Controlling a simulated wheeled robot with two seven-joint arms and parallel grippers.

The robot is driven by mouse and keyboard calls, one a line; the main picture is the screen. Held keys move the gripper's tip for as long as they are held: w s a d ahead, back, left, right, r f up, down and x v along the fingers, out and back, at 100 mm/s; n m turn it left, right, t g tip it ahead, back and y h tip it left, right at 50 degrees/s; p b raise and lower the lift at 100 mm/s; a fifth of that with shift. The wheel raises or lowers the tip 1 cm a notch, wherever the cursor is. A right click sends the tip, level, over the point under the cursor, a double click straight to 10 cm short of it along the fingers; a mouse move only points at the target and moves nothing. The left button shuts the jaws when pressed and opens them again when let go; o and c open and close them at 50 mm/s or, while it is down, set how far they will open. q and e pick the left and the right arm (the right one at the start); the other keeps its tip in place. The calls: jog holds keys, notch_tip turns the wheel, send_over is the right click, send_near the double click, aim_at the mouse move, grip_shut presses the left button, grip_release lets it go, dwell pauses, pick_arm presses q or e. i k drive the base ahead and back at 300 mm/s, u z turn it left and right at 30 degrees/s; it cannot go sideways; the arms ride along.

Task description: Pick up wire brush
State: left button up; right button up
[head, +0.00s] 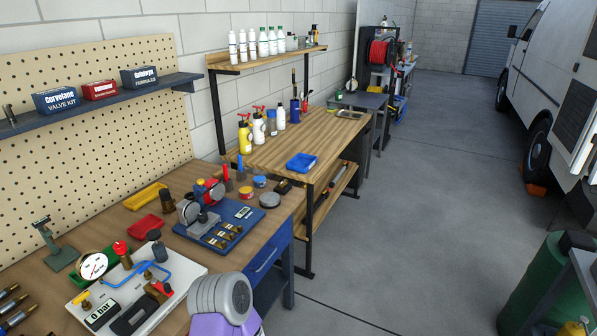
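I cannot make out a wire brush with certainty. Two small upright tools with dark lower ends stand at the back of the near workbench (285,207), one with a red handle (227,173) and one with a blue handle (240,163). They are too small to tell what they are. A blue cup (294,108) on the farther wooden bench (300,143) holds a thin upright tool, also too small to identify. Neither of my grippers shows in the head view.
A blue board with a pump-like device (222,224) and a white gauge board (135,290) crowd the near bench. A blue tray (301,162) lies on the farther bench. Open grey floor (420,200) runs to the right, towards a white van (555,90) and a green cylinder (545,285).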

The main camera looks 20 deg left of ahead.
aim_at(218, 174)
jog(key=z, duration=0.55)
jog(key=i, duration=2.3)
jog(key=u, duration=1.5)
